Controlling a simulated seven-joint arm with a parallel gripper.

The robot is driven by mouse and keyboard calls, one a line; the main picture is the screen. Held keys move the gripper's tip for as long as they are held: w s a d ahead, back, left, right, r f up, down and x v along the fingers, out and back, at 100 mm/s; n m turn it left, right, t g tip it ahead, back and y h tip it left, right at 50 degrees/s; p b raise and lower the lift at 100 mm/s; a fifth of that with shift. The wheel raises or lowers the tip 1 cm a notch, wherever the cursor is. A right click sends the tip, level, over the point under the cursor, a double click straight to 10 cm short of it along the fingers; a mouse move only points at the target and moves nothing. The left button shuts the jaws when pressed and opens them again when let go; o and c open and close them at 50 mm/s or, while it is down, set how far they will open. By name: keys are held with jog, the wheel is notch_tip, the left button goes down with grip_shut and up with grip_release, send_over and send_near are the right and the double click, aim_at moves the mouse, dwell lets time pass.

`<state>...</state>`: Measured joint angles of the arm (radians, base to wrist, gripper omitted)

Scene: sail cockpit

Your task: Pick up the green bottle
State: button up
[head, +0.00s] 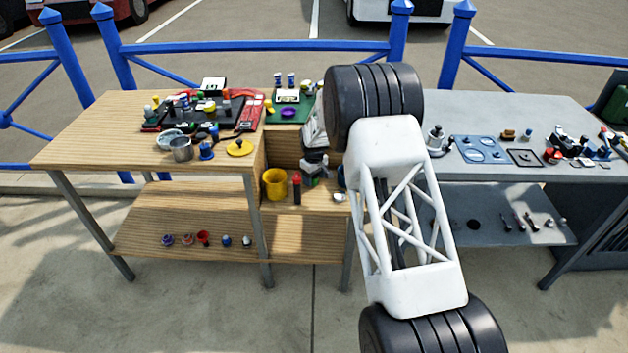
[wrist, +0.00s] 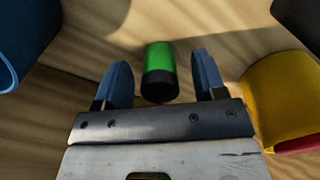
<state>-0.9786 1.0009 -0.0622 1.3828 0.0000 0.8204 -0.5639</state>
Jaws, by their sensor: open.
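The green bottle (wrist: 158,60) shows in the wrist view as a bright green cylinder with a black end towards me. It lies between the two blue fingers of my gripper (wrist: 160,70), with a gap to the finger on each side. My gripper is open and holds nothing. In the head view my own arm covers the middle of the scene. I cannot make out the bottle or the fingertips for certain there.
In the wrist view a yellow container (wrist: 282,95) with a red thing (wrist: 300,145) is close on the right. A blue object (wrist: 25,35) is at the upper left, a dark one (wrist: 300,20) at the upper right. In the head view a wooden workbench (head: 95,130) carries many small items.

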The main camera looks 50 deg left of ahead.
dwell(0.4)
jog(key=c, duration=1)
jog(key=shift+r, duration=0.15)
jog(key=shift+r, duration=1.4)
jog(key=shift+s+d+r, duration=0.1)
jog(key=shift+r, duration=0.25)
jog(key=s+d, duration=0.3)
jog(key=d, duration=0.1)
jog(key=s+d+r, duration=0.1)
jog(key=s+d, duration=0.2)
jog(key=d, duration=0.1)
jog(key=s+d, duration=0.3)
jog(key=d, duration=0.2)
jog(key=shift+r, duration=0.15)
jog(key=shift+a, duration=0.1)
